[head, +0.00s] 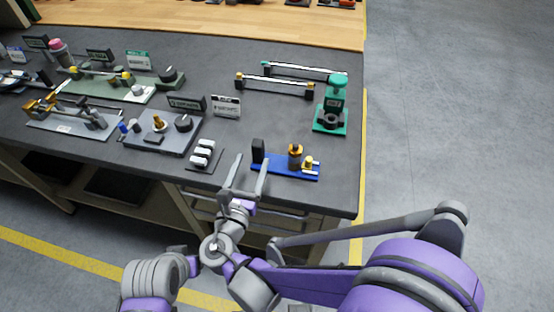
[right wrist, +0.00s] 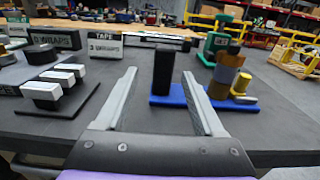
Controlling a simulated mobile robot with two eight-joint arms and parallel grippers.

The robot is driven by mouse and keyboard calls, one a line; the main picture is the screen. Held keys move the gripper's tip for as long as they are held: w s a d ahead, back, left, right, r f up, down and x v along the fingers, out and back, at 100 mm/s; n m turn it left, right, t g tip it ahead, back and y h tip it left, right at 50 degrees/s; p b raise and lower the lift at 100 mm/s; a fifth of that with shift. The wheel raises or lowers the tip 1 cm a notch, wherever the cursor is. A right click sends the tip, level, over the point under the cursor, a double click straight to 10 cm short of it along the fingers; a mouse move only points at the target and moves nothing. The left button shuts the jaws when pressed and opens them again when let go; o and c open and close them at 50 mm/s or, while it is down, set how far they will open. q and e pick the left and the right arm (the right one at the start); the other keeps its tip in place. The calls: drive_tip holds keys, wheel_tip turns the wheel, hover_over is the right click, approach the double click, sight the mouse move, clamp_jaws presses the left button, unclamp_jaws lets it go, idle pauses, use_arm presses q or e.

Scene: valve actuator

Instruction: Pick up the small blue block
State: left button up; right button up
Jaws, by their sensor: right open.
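Small blue pieces (head: 122,128) lie left of a grey plate on the dark bench in the head view; their exact shape is too small to tell. A flat blue base (head: 285,170) lies near the bench's front right edge. It carries an upright black block (head: 258,150), a brown-orange cylinder (head: 295,157) and a yellow part (head: 308,162). My right gripper (head: 251,160) is open and empty at the front edge, just short of the black block. In the right wrist view the black block (right wrist: 163,70) shows between and beyond the fingertips (right wrist: 158,76). My left gripper is not visible.
A row of white-topped switches (head: 202,153) sits left of my right gripper. A green press (head: 332,105) stands behind the blue base. Rails (head: 275,85), small signs (head: 226,106) and a grey plate with knobs (head: 163,132) fill the bench further back. Open floor lies right.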

sight(261, 141)
drive_tip(key=x, duration=0.8)
drive_tip(key=shift+w+d+f, duration=0.1)
drive_tip(key=shift+d+f, duration=0.05)
drive_tip(key=shift+d, duration=0.1)
clamp_jaws()
